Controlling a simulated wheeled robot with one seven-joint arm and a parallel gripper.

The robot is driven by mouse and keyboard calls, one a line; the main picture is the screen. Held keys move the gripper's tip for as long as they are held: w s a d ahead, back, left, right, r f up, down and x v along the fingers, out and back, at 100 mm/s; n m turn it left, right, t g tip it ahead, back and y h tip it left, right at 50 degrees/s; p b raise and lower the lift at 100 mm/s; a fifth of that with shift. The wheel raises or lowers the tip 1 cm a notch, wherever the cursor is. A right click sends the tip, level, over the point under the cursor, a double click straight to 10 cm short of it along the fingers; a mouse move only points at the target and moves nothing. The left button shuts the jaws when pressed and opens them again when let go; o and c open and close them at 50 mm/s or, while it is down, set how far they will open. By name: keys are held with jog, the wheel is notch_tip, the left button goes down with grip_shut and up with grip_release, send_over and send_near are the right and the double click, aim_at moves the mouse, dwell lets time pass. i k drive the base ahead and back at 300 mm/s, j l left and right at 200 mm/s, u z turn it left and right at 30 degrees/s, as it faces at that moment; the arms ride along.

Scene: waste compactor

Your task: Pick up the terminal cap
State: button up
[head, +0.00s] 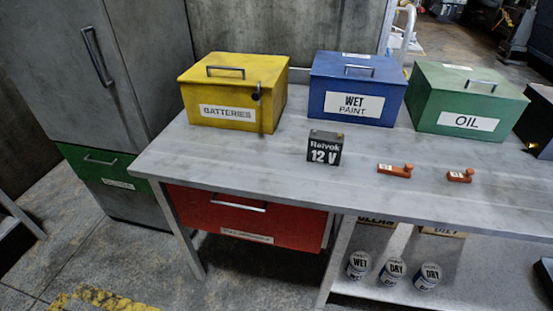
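Two small orange-red pieces with white labels lie on the grey table, and they look like terminal caps. One terminal cap (395,170) lies right of the black battery (324,147). The other terminal cap (460,176) lies farther right. Each has a raised round end on its right side. The label text is too small to read. The battery is marked "Relvok 12 V" and stands upright, apart from both caps. My gripper is not in view.
Closed boxes stand along the table's back: yellow "Batteries" (232,92), blue "Wet Paint" (357,88), green "Oil" (467,101). A dark box is cut off at right. A red drawer (247,217) and shelf with several cans lie below. The table (225,160) front is clear.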

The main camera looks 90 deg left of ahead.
aim_at(406, 172)
jog(key=u, duration=2.85)
jog(key=i+l+z, duration=0.1)
jog(key=l, duration=0.35)
jog(key=i+l+z, duration=0.15)
jog(key=i+l, duration=0.2)
jog(key=i+l+z, duration=0.1)
jog(key=l, duration=0.4)
jog(key=i, duration=0.1)
